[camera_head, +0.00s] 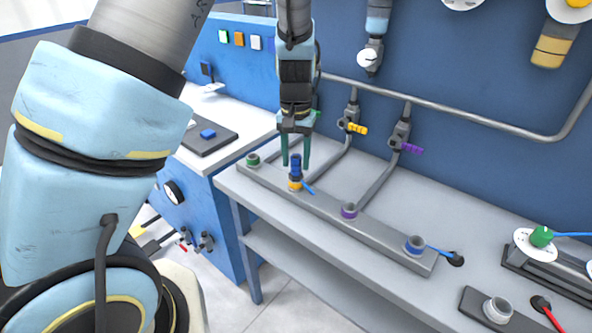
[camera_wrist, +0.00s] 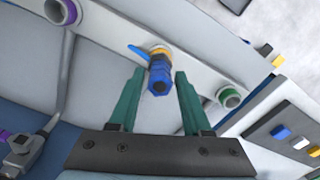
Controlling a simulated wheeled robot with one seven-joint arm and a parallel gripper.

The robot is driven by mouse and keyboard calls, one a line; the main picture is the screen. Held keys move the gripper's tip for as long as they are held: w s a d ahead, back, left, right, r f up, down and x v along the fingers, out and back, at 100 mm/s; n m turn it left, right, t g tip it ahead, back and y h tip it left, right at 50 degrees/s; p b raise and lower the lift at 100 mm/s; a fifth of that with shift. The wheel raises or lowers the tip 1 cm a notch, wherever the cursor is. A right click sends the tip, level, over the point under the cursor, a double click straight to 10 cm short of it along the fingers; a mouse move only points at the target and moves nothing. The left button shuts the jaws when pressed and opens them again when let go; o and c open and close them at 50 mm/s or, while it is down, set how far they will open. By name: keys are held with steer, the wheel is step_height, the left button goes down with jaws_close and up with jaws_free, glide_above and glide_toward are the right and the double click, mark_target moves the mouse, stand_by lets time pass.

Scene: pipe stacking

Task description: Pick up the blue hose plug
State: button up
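The blue hose plug (camera_head: 296,172) stands upright on the yellow-ringed socket (camera_head: 294,186) of the long grey manifold. A short blue piece sticks out beside its base. My gripper (camera_head: 295,165) points down over it, with one green finger on each side. In the wrist view the plug (camera_wrist: 160,75) shows between the two fingertips of my gripper (camera_wrist: 159,73), with a gap on both sides. The fingers are open and do not appear to touch the plug. The yellow ring (camera_wrist: 158,51) shows just past the plug.
The manifold (camera_head: 320,205) also bears a green-ringed socket (camera_head: 252,160), a purple-ringed socket (camera_head: 348,210) and a blue-ringed socket (camera_head: 415,245). Behind it stand pipes with a yellow valve handle (camera_head: 357,128) and a purple one (camera_head: 412,149). The bench (camera_head: 440,200) is clear right of the purple valve.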

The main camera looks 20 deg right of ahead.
jaws_close()
stand_by(1.0)
